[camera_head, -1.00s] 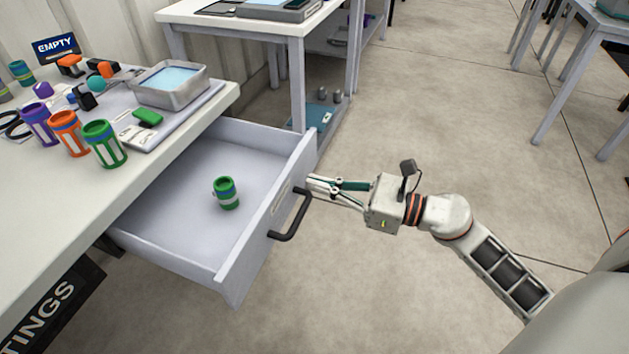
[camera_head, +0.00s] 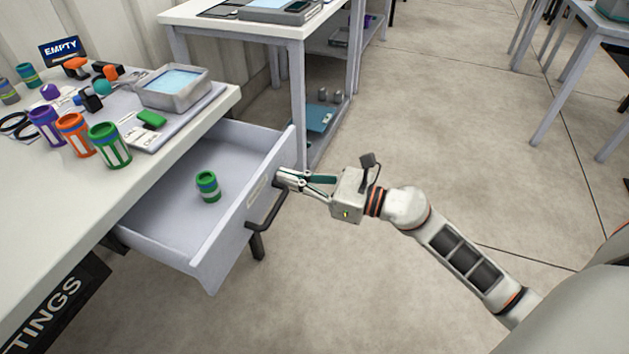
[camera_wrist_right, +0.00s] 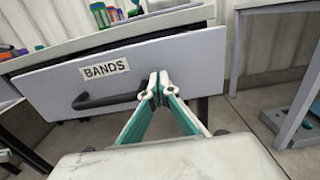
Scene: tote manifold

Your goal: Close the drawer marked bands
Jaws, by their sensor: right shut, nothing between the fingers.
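The drawer (camera_head: 215,262) is pulled partly out from under the white table, with a green banded canister (camera_head: 207,186) standing inside it. Its front (camera_wrist_right: 190,52) carries the label BANDS (camera_wrist_right: 104,69) in the right wrist view, with a dark bar handle (camera_wrist_right: 108,101) below the label; the handle (camera_head: 266,207) also shows in the head view. My right gripper (camera_head: 279,177) is shut and empty, its fingertips at the drawer front beside the handle. In the wrist view the fingertips (camera_wrist_right: 159,88) are against or very near the front panel, right of the handle. My left gripper is not in view.
The white table (camera_head: 60,215) holds purple, orange and green canisters (camera_head: 109,145), a metal tray (camera_head: 172,88) and small parts. A dark sign ending in TINGS (camera_head: 50,305) hangs below its edge. Another table (camera_head: 298,100) stands behind the drawer. Open floor (camera_head: 440,130) lies to the right.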

